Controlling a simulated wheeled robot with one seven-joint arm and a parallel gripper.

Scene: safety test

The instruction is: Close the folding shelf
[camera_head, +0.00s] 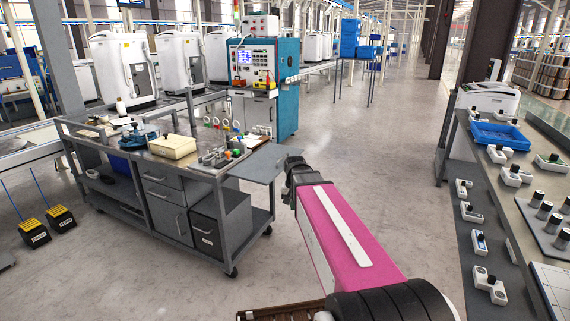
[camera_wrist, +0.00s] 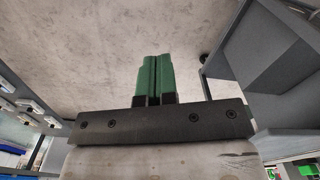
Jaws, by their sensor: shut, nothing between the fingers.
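The folding shelf (camera_head: 262,163) is a flat grey leaf on the right end of a grey workshop cart (camera_head: 176,187). It stands out level from the cart's top, so it is open. My arm reaches forward in the head view, and its dark far end is just right of the shelf's outer edge. The fingers are hidden there, and I cannot tell whether they touch the shelf. In the wrist view my gripper (camera_wrist: 154,78) shows two green fingers pressed together, with nothing between them. Grey metal panels of the cart (camera_wrist: 275,60) lie to their right, apart from the fingers in the picture.
The cart top carries a beige box (camera_head: 173,147), tools and small parts. A blue-and-white machine (camera_head: 262,85) stands behind. A long bench (camera_head: 530,205) with white devices and a blue tray (camera_head: 499,136) runs along the right. The floor between cart and bench is open.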

